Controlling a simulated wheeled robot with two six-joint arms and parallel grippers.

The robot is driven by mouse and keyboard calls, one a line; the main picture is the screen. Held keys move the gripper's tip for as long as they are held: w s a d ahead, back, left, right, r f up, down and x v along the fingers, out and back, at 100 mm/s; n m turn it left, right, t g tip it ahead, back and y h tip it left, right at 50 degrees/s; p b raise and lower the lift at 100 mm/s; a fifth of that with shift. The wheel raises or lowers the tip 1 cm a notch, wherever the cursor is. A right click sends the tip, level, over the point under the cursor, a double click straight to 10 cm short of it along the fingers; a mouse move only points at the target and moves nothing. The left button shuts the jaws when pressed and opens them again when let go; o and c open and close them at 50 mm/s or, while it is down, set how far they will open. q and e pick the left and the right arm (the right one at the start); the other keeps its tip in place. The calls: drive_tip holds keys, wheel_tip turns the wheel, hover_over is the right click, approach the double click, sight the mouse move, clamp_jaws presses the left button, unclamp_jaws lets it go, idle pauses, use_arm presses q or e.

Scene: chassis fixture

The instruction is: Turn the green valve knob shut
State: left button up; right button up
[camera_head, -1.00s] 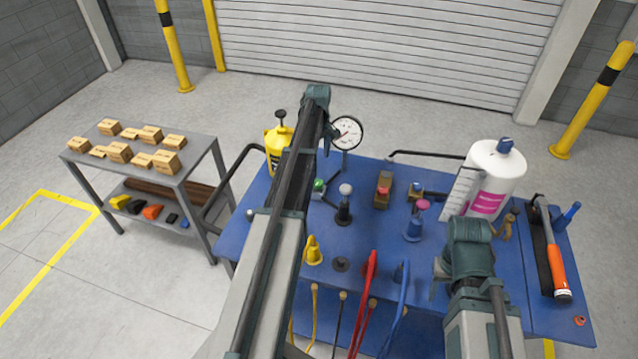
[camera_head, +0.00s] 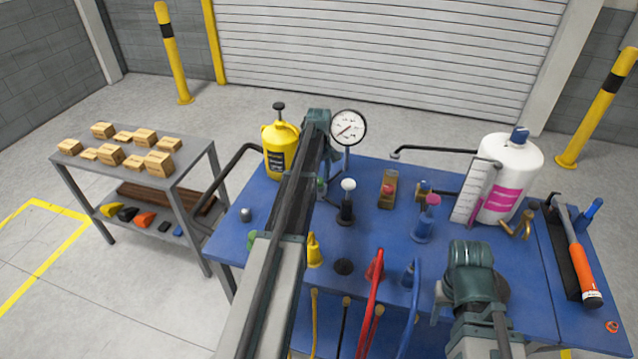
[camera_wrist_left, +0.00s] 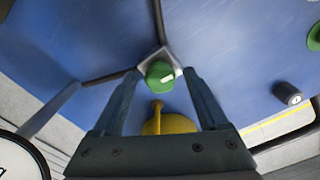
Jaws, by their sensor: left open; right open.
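The green valve knob (camera_wrist_left: 160,74) sits on a pale square base in the left wrist view, a white mark on its top pointing right. It lies between and just beyond the fingertips of my left gripper (camera_wrist_left: 162,82), which is open and empty. I cannot tell whether the fingers touch it. In the head view only a sliver of the knob (camera_head: 321,184) shows beside my left arm, which hides the rest. My right gripper (camera_head: 440,291) is over the right front of the blue table, its fingers mostly hidden by its wrist.
A gauge (camera_head: 348,127) stands behind the knob, and a yellow container (camera_head: 280,151) is left of it. A white-capped post (camera_head: 347,188) is close right. A yellow rounded part (camera_wrist_left: 168,124) lies below the knob in the wrist view. The blue table (camera_head: 300,265) holds several other fittings.

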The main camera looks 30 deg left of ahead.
use_arm(q)
clamp_jaws()
idle(0.4)
drive_tip(key=shift+m, duration=0.4)
drive_tip(key=m, duration=0.3)
drive_tip(key=shift+m, duration=0.4)
drive_tip(key=m, duration=0.3)
drive_tip(key=shift+s+m, duration=0.1)
drive_tip(key=shift+m, duration=0.2)
drive_tip(key=m, duration=0.4)
drive_tip(key=shift+a, duration=0.1)
drive_tip(key=m, duration=0.4)
drive_tip(key=shift+m, duration=0.3)
